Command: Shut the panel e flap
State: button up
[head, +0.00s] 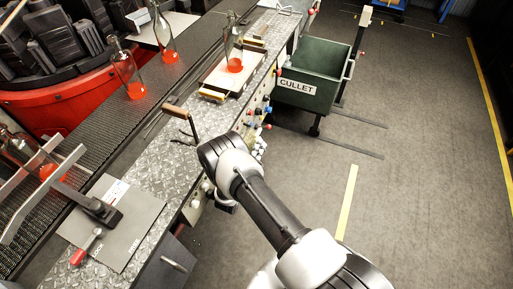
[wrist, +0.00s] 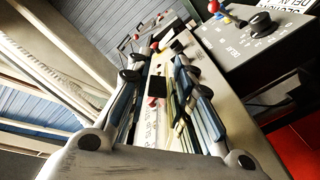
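I cannot pick out a lettered panel e flap for certain in either view. In the wrist view, a pale panel (wrist: 172,62) with a black square and small red parts lies beyond and between my fingers. A grey control box (wrist: 255,38) with a black knob stands to its right. My gripper (wrist: 158,72) shows two separated fingers with nothing seen held between them. In the head view, my wrist covers the gripper and part of the bench's right side, where a row of coloured knobs (head: 266,106) shows. Any contact with the panel cannot be told.
A tread-plate bench (head: 150,155) runs beside a conveyor (head: 95,130) carrying bottles with glowing orange bases (head: 135,90). A grey plate (head: 125,232) with a red-handled tool lies at front left. A green cullet bin (head: 318,62) stands beyond my arm. The floor at right is clear.

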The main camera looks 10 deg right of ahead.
jog(key=shift+o, duration=1.2)
jog(key=shift+f, duration=0.1)
jog(key=shift+s+f, duration=0.1)
jog(key=shift+s+a, duration=0.1)
jog(key=v, duration=0.7)
